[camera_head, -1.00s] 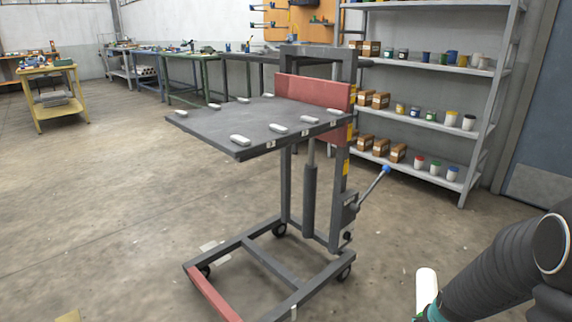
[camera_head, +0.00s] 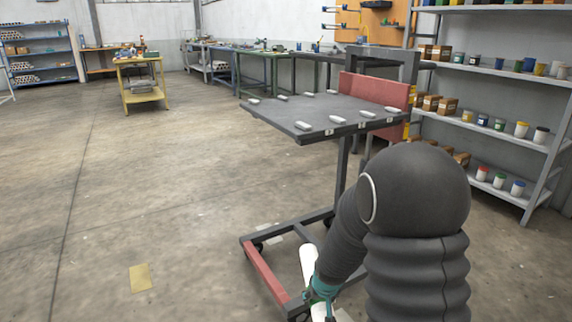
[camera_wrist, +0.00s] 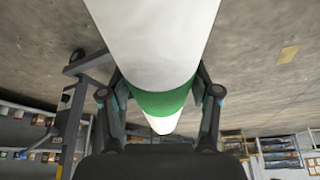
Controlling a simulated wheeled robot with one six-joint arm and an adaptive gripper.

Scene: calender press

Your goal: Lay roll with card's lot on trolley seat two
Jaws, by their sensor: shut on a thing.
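My gripper (camera_head: 320,292) is shut on a white roll (camera_head: 308,262) low in front of the trolley. In the wrist view the roll (camera_wrist: 152,40) runs lengthwise between the fingers, with a green band (camera_wrist: 163,102) at the grip. The trolley's dark flat top (camera_head: 315,112) stands at right of centre, well above and beyond the gripper. White blocks (camera_head: 338,119) stand along its front and back edges, bare of any roll. Small labels (camera_head: 330,132) mark the front edge; their numbers are too small to read.
The trolley's red-ended base leg (camera_head: 262,272) lies close to the gripper. A red plate (camera_head: 375,90) rises behind the top. Shelves with boxes and jars (camera_head: 490,75) stand at right. Open floor (camera_head: 150,200) lies at left; a yellow table (camera_head: 140,85) stands farther back.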

